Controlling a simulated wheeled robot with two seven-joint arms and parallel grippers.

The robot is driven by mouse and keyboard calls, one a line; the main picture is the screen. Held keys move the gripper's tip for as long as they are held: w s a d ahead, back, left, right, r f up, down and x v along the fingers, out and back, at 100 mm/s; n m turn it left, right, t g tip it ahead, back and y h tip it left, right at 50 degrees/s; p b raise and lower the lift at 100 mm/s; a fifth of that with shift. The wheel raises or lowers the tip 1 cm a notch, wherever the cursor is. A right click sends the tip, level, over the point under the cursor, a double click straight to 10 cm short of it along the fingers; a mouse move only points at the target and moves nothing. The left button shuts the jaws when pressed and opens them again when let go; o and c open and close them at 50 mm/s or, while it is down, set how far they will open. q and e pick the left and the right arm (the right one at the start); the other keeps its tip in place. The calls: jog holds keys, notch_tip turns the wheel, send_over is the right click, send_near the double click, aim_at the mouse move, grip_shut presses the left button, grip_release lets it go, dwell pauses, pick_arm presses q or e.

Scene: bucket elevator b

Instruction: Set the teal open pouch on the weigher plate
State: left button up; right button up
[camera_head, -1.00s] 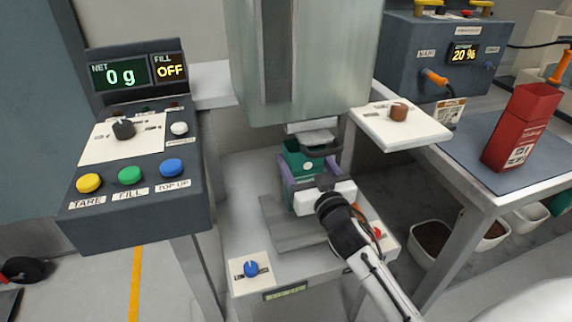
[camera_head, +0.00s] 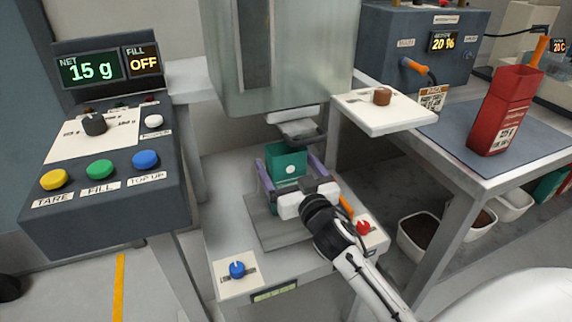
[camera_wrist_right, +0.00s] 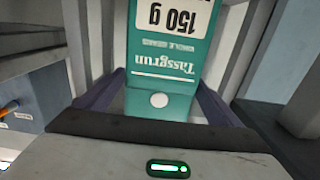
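The teal open pouch (camera_head: 287,163) stands upright on the grey weigher plate (camera_head: 268,232), under the spout of the big hopper. In the right wrist view the pouch (camera_wrist_right: 163,65) shows its printed label and a white dot, between my two purple fingers. My right gripper (camera_head: 290,168) reaches in from the front right, one finger on each side of the pouch. The fingers look slightly apart from its sides, so the gripper seems open around it. The pouch's base is hidden behind my gripper. My left gripper is not in view.
The control panel (camera_head: 110,175) at left reads NET 15 g and FILL OFF. The hopper (camera_head: 280,60) and its spout (camera_head: 297,130) hang close above the pouch. A white shelf plate (camera_head: 385,115) juts out at right.

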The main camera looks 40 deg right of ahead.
jog(key=shift+r, duration=0.25)
jog(key=v, duration=1.2)
jog(key=shift+p, duration=0.3)
jog(key=shift+d+f, duration=0.1)
jog(key=shift+f, duration=0.05)
dwell(1.8)
